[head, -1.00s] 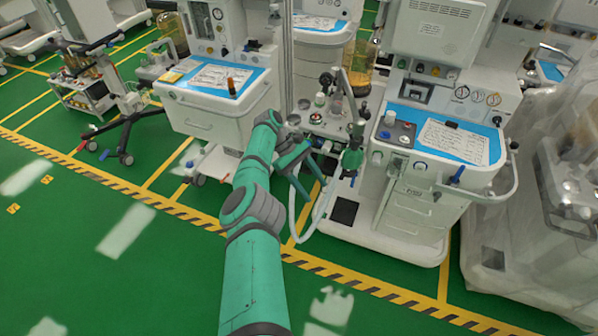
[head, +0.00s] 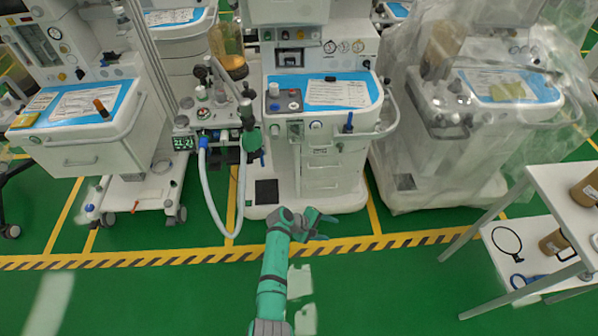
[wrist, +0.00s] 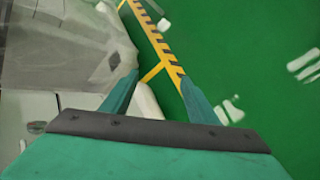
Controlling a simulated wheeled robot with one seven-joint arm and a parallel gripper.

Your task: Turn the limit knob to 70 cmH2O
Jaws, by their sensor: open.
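The middle anaesthesia cart (head: 335,196) stands upright ahead of me, with a blue top and control panels. I cannot make out which knob is the limit knob, and no scale or 70 mark is legible. My gripper (head: 330,228) is low in front of the cart's base, near the striped floor line, apart from the breathing unit.
A white hose (head: 208,195) hangs in a loop left of the cart. Another cart (head: 80,150) stands left; a plastic-wrapped machine (head: 440,150) stands right. A white shelf table (head: 560,200) is at the far right. The green floor (head: 180,300) in front is clear.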

